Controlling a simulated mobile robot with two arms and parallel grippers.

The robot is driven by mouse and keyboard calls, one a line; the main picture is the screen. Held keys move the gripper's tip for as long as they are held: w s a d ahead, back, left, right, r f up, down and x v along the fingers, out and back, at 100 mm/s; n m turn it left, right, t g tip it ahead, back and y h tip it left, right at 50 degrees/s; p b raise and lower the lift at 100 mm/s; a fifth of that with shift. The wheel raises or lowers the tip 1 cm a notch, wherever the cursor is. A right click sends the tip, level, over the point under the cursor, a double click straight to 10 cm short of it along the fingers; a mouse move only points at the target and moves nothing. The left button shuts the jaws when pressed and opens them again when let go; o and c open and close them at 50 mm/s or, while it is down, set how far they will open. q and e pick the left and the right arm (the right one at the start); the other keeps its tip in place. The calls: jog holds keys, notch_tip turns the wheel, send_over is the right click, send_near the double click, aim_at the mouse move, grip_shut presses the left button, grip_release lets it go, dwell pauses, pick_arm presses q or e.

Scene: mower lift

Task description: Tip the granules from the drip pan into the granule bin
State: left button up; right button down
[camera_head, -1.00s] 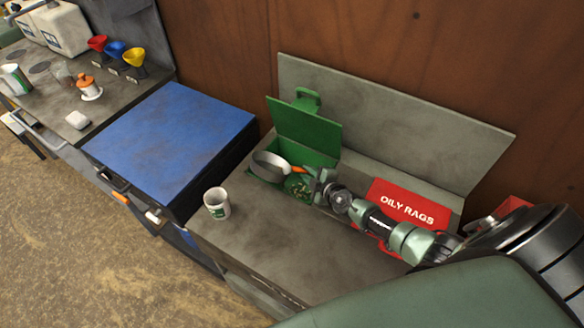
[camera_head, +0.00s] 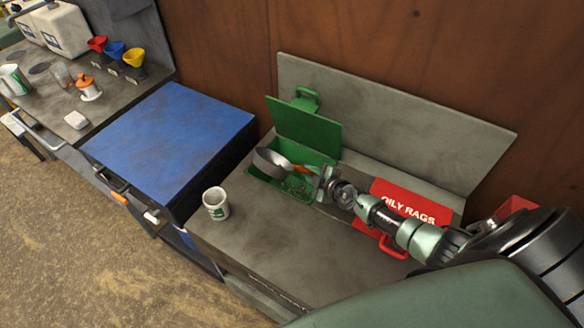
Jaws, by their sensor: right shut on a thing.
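The drip pan (camera_head: 270,160) is a round grey metal pan with an orange handle. It is tilted steeply on its side over the open green granule bin (camera_head: 258,174), which is set into the grey bench. The bin's green lid (camera_head: 305,131) stands open behind it. Dark granules (camera_head: 297,186) show inside the bin. I cannot tell whether any granules are left in the pan. My right gripper (camera_head: 316,175) is shut on the pan's handle at the bin's right side. My left gripper is out of view.
A red oily rags lid (camera_head: 405,205) with a red handle lies right of the bin, under my right arm. A white cup (camera_head: 216,204) stands on the bench's left edge. A blue-topped cabinet (camera_head: 175,138) is at left. A grey back panel (camera_head: 400,120) rises behind.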

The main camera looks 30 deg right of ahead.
jog(key=shift+w, duration=0.1)
jog(key=shift+m+b, duration=0.3)
jog(key=shift+b, duration=0.1)
jog(key=shift+f+y, duration=0.15)
jog(key=shift+y, duration=0.25)
jog(key=shift+b, duration=0.5)
jog(key=shift+m+y+b, duration=0.3)
jog(key=shift+g, duration=0.3)
jog(key=shift+a+f+m+b, duration=0.1)
jog(key=shift+m+b, duration=0.2)
jog(key=shift+b, duration=0.5)
